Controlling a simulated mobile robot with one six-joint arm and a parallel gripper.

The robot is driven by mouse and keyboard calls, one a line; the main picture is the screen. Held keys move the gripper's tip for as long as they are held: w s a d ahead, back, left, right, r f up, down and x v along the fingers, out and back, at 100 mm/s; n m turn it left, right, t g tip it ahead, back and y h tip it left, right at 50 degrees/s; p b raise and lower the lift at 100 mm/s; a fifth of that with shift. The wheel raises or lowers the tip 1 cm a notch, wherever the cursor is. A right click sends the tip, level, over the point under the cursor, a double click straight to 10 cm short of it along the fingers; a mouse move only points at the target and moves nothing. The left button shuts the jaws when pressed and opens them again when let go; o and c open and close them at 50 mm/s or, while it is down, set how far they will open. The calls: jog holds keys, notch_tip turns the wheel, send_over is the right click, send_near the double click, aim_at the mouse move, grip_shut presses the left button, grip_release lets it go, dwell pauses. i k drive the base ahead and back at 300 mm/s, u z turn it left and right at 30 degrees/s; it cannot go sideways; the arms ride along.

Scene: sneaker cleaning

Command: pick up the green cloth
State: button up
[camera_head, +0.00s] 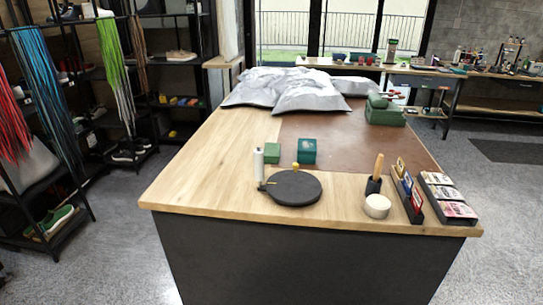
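I cannot clearly make out a green cloth. A small green block-like thing (272,152) lies on the wood of the table, left of a dark teal box (307,151); it is too small to tell if it is folded cloth or a box. A larger green box (385,117) stands at the right on the brown mat, with a rounded green thing (378,100) on top, perhaps cloth. My gripper is not in view.
The table (190,180) holds a round black plate (292,188), a white roll (258,165), a cream jar (377,206), a brush (376,175) and card racks (448,200). Grey pillows (290,90) lie at the back. The brown mat (350,145) is mostly clear. Shelves stand left.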

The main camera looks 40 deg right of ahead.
aim_at(272, 150)
jog(key=i, duration=0.9)
jog(key=u, duration=0.15)
